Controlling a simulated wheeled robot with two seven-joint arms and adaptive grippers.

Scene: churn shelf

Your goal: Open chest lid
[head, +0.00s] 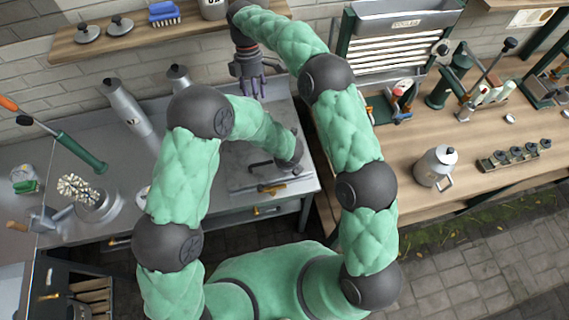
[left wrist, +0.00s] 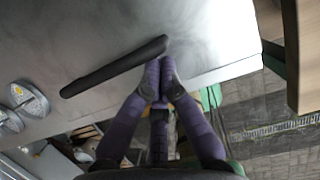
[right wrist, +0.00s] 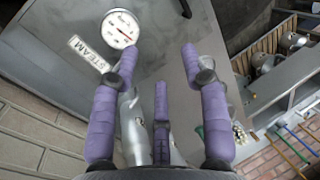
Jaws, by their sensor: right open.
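The chest is a grey metal box built into the counter, and its flat lid (head: 240,176) looks closed. A dark bar handle (head: 260,163) lies on the lid; in the left wrist view the handle (left wrist: 115,67) runs diagonally. My left gripper (left wrist: 160,62) has its purple fingertips together at the handle's right end. I cannot tell whether they grip it; in the head view my wrist hides them. My right gripper (head: 253,88) is open and empty, pointing down over the back of the chest. Its spread fingers (right wrist: 160,54) face a surface with a STEAM label.
A round white gauge (right wrist: 120,28) is close to my right fingers. Tall metal canisters (head: 126,105) stand left of the chest. A wall shelf (head: 130,38) is above. A wooden bench (head: 400,150) with a metal pitcher (head: 435,166) is at the right.

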